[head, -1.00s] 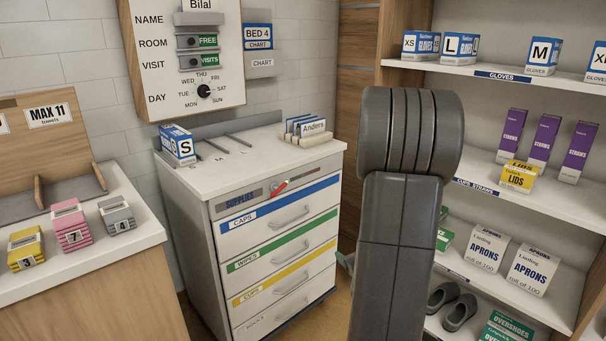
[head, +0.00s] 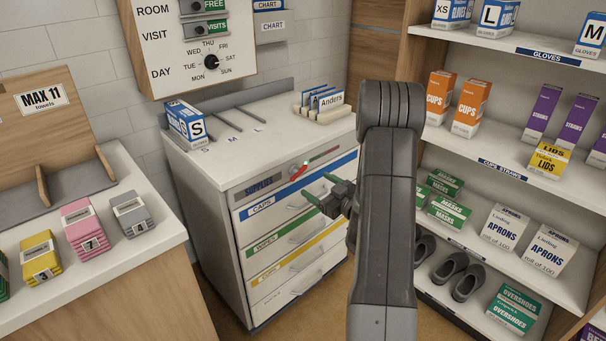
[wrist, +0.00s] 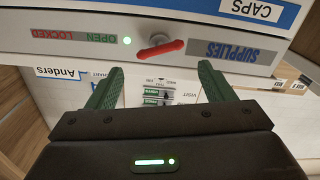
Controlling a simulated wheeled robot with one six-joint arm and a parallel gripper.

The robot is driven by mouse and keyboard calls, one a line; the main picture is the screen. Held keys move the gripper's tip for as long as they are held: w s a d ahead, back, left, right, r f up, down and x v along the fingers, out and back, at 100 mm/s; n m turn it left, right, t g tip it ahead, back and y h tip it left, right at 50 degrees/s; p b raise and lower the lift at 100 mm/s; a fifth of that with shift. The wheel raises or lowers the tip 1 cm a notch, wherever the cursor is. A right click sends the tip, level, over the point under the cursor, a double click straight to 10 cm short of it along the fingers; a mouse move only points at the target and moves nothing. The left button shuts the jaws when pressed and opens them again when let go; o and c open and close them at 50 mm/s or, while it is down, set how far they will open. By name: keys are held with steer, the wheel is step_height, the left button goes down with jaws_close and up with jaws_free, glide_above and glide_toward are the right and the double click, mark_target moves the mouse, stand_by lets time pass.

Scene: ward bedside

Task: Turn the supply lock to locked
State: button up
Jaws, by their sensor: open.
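The supply lock's red handle (wrist: 162,48) sits on a pale round base on the top panel of the supplies cart, between the upside-down SUPPLIES label (wrist: 230,52) and the OPEN/LOCKED label (wrist: 72,36). In the wrist view the handle lies nearly level, slightly tilted. A green light (wrist: 127,40) glows beside the word OPEN. In the head view the handle (head: 299,171) is small. My gripper (head: 321,188) is in front of the cart's upper drawers, below and right of the handle. In the wrist view my gripper (wrist: 160,70) has its green fingers wide apart, with nothing between them, clear of the handle.
The cart's top (head: 270,152) bears a gloves box (head: 185,122) and a rack of cards (head: 320,103). Drawer handles project below the lock panel. A shelf unit (head: 470,145) stands at right and a counter (head: 95,235) with towel packs at left.

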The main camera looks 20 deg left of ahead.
mark_target(297, 172)
steer(key=x, duration=0.7)
steer(key=shift+w+a+p, duration=0.1)
steer(key=shift+a+p, duration=0.15)
steer(key=shift+p, duration=0.15)
